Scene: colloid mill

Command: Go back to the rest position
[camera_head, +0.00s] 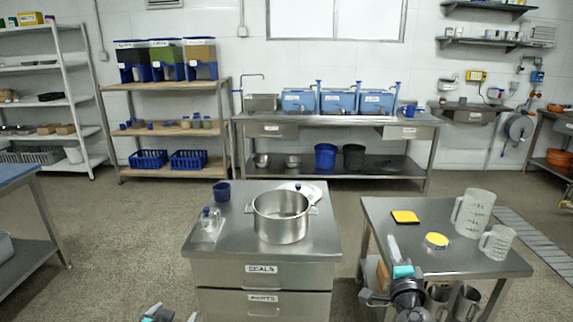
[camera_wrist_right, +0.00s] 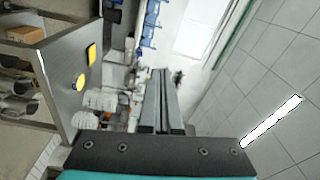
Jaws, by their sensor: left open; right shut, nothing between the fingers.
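My left gripper (camera_head: 170,314) shows only in part at the bottom edge of the head view, in front of the drawer cabinet. Its fingers are apart and I see nothing held. My right gripper (camera_head: 393,246) is in front of the right steel table in the head view, pointing up and away from me. In the right wrist view its two fingers (camera_wrist_right: 162,78) lie together with nothing between them. Much of both arms is out of view.
The drawer cabinet (camera_head: 218,274) bears a steel pot (camera_head: 281,217), a blue cup (camera_head: 221,192) and a glass bottle (camera_head: 209,222). The right table (camera_head: 462,262) bears two translucent jugs (camera_head: 473,213) (camera_head: 497,242) and yellow items (camera_head: 405,217) (camera_head: 436,240). Open floor lies between them.

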